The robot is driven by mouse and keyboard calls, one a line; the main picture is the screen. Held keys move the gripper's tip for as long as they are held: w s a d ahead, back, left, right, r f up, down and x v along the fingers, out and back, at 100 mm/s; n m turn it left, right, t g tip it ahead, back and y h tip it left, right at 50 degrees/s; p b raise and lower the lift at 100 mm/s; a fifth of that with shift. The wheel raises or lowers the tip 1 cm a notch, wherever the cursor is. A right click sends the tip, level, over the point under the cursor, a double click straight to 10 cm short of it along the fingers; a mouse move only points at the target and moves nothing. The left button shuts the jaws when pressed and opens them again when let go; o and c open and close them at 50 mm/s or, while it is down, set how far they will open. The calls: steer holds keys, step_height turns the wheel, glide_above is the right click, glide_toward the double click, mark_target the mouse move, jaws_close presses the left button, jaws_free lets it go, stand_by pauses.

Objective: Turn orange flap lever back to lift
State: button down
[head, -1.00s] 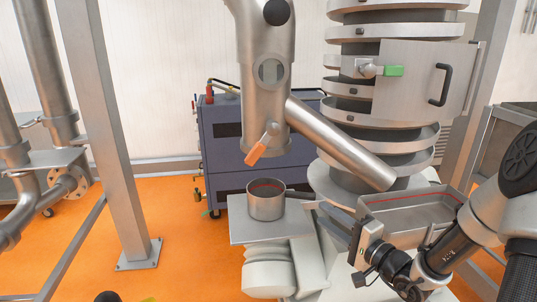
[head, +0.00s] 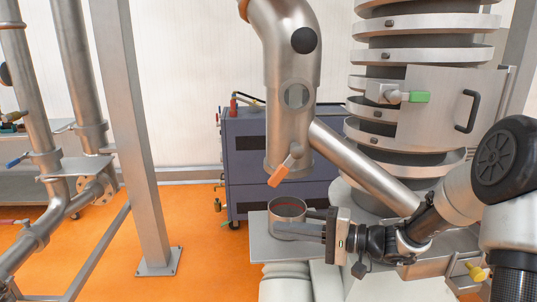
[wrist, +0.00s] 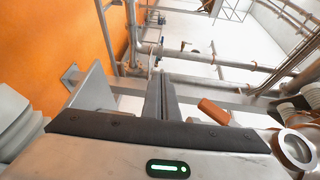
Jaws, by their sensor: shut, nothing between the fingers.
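The orange flap lever (head: 279,176) sits at the lower end of the vertical steel pipe (head: 293,110), its orange grip slanting down to the left. In the wrist view the orange lever (wrist: 214,111) shows to the right of the fingers. My gripper (head: 277,228) points left, below the lever and apart from it. Its fingers (wrist: 158,85) are together with nothing between them. In the head view they overlap the front of the round steel cup (head: 287,206) below the pipe; I cannot tell whether they touch it.
The cup stands on a flat metal plate (head: 262,244). A slanted pipe (head: 360,167) runs to the spiral column (head: 425,53) at right, with a green-handled latch (head: 419,97). A blue-grey cabinet (head: 247,160) stands behind. A steel post (head: 135,150) is at left, with open orange floor between.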

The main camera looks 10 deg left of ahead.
mark_target(284, 165)
steer(key=s+a+r+n+g+h+p, duration=0.5)
steer(key=s+a+n+g+h, duration=0.2)
steer(key=s+a+g+h, duration=0.3)
steer(key=w+r+t+h+p, duration=0.1)
steer(key=w+r+t+h, duration=0.2)
steer(key=r, duration=0.4)
steer(key=w+r+m+t+h+p, duration=0.1)
steer(key=w+r+t+h+p, duration=0.1)
steer(key=r, duration=0.5)
steer(key=w+a+r+m+t+h+p, duration=0.1)
steer(key=w+r+t+h, duration=0.3)
steer(key=r, duration=0.3)
steer(key=shift+w+r+t+h+p, duration=0.2)
steer(key=shift+w+t+h+p, duration=0.1)
steer(key=shift+w+t, duration=0.45)
steer(key=shift+w+a, duration=0.1)
steer(key=s+d+x, duration=0.1)
steer(key=d+x, duration=0.1)
steer(key=x, duration=1.1)
steer(key=shift+d, duration=0.25)
